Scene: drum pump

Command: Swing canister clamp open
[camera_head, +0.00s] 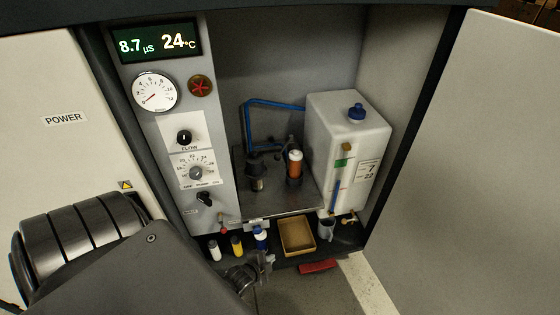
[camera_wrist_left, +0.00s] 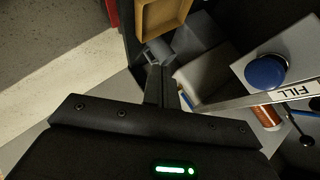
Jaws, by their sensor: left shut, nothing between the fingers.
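The orange canister with a white top (camera_head: 294,163) stands upright in a dark holder on the metal deck inside the cabinet. I cannot clearly make out its clamp at this size. An orange cylinder (camera_wrist_left: 267,112), apparently the same canister, shows in the left wrist view beyond a strip marked FILL (camera_wrist_left: 288,94). My left gripper (camera_head: 264,263) is shut and empty, low in front of the cabinet's bottom shelf, well short of the canister. Its narrow fingers show in the wrist view (camera_wrist_left: 160,82). My right gripper is in neither view.
A white tank (camera_head: 340,130) with a blue cap stands right of the canister. The open door (camera_head: 480,170) bounds the right side.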

